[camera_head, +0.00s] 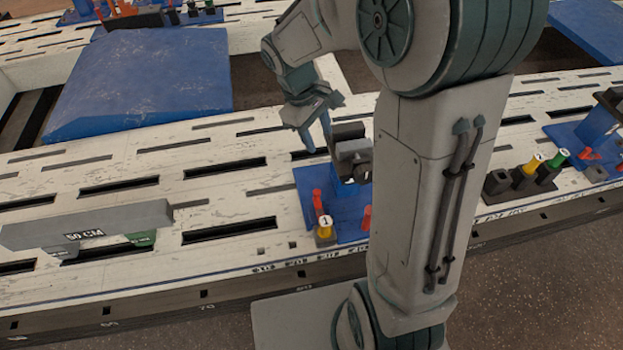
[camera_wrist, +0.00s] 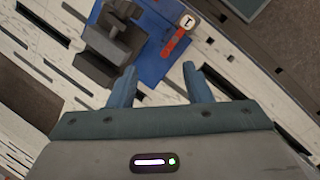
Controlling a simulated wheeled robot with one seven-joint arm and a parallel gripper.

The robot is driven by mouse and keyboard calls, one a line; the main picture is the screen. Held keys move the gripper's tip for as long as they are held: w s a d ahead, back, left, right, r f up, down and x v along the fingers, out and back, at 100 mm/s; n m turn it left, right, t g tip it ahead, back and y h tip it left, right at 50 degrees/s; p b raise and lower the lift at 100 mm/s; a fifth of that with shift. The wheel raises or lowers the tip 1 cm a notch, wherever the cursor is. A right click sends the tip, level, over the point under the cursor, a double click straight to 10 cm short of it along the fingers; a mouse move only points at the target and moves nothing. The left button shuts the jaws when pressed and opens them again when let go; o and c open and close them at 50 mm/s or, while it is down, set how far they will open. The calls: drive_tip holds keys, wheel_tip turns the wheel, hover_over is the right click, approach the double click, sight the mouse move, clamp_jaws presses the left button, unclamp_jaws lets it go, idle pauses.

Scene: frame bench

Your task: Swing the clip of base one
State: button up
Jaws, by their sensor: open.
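Base one is a blue plate (camera_head: 348,228) on the white slotted bench, partly hidden by my arm in the head view. A yellow peg marked 1 (camera_head: 325,222) stands at its front left. A red clip (camera_head: 317,201) stands at its left edge, and another red piece (camera_head: 366,218) shows beside my arm. A dark grey block (camera_head: 352,158) sits at its back. In the wrist view a red clip (camera_wrist: 177,43) lies by the white 1 marker (camera_wrist: 187,20), beyond the fingertips. My gripper (camera_head: 318,142) is open and empty; its two fingers (camera_wrist: 160,70) are apart, touching no clip that I can see.
A grey bar marked 50 CM (camera_head: 88,226) lies at the left front. A large blue slab (camera_head: 145,80) is at the back left. At right, dark holders with yellow (camera_head: 530,166) and green pegs stand near another blue base (camera_head: 568,135).

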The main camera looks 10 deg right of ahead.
sight(316, 192)
drive_tip(key=w+a+f+n+g+h+b, duration=0.15)
drive_tip(key=w+f+b, duration=0.25)
drive_tip(key=f, duration=0.6)
drive_tip(key=w+a+f+n+y+b, duration=0.1)
drive_tip(key=w+a+f+n+b, duration=0.2)
drive_tip(key=f, duration=0.6)
drive_tip(key=shift+h, duration=0.25)
drive_tip(key=b+x, duration=0.1)
drive_tip(key=x, duration=0.3)
drive_tip(key=d+b+x, duration=0.1)
drive_tip(key=x, duration=0.4)
drive_tip(key=b+x, duration=0.2)
drive_tip(key=x, duration=0.3)
drive_tip(key=shift+w+d+r, duration=0.1)
drive_tip(key=shift+w+d, duration=0.05)
drive_tip(key=shift+w, duration=0.2)
clamp_jaws()
